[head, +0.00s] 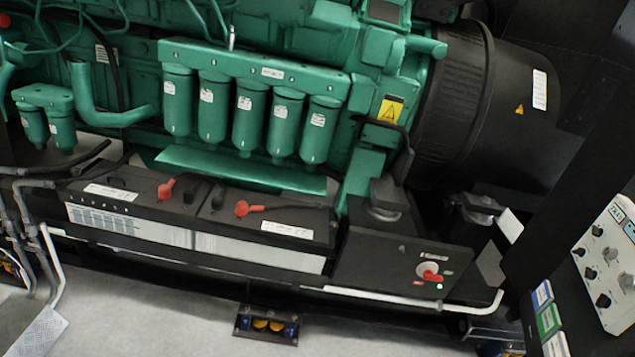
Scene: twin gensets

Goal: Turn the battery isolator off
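The battery isolator (430,272) is a rotary switch with a red handle on a pale round plate. It sits on the front of a black box (375,262) right of the batteries. The handle looks tilted, its red end toward the lower right. Small green and red labels sit beside the switch, too small to read. My gripper is not in view, and nothing covers the switch.
Two black batteries (290,217) with red terminal caps stand left of the box. A pale rail (400,298) runs below it and bends up at its right end. A control panel (608,270) is at far right. A small dark box (267,324) with yellow and blue parts sits low.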

